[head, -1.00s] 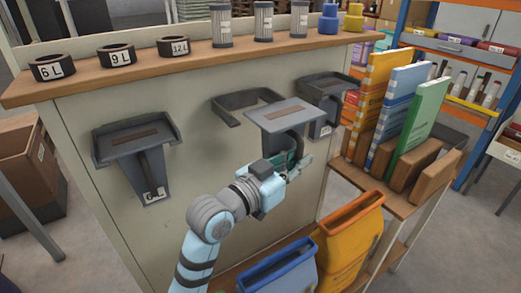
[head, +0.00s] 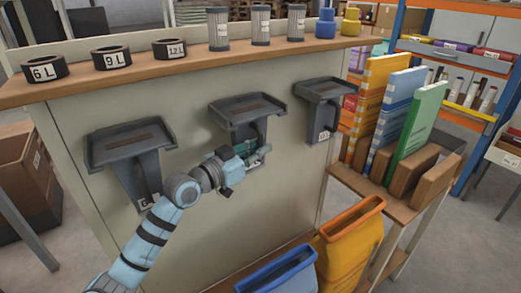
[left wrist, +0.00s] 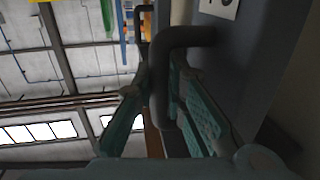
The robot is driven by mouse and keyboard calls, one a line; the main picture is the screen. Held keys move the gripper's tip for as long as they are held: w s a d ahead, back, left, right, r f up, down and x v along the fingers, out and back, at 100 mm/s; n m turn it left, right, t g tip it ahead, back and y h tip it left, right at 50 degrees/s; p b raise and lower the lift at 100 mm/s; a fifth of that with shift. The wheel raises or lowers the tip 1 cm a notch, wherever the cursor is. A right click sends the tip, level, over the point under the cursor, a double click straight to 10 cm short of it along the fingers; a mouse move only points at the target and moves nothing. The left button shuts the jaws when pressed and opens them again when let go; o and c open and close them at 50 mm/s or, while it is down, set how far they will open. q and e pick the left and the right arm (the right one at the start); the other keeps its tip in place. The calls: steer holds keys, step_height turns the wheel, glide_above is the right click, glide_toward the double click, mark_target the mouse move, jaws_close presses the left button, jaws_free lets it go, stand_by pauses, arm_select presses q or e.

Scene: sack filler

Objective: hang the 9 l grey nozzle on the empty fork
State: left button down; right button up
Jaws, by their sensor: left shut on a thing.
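The grey nozzle (head: 240,116) is at the middle fork (head: 214,109) on the cabinet front. Its flat top lies level within the fork's raised rim; I cannot tell whether its weight rests there. My left gripper (head: 262,154) is shut on the nozzle's handle, below the top. In the left wrist view the dark bent handle (left wrist: 165,85) passes between the teal fingers of the gripper (left wrist: 165,105). A white label (left wrist: 220,5) shows partly there, its number unreadable. My right gripper is not in view.
Nozzles hang at the left fork (head: 130,145) and the right fork (head: 322,95). Rings marked 6L, 9L and 12L (head: 170,48) stand on the shelf above with filters. Binders are at right.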

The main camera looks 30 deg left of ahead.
arm_select(q)
steer(key=c, duration=1.6)
jaws_free()
steer(key=shift+c, duration=0.2)
steer(key=shift+r, duration=0.1)
steer(key=p+v, duration=1)
steer(key=v, duration=0.2)
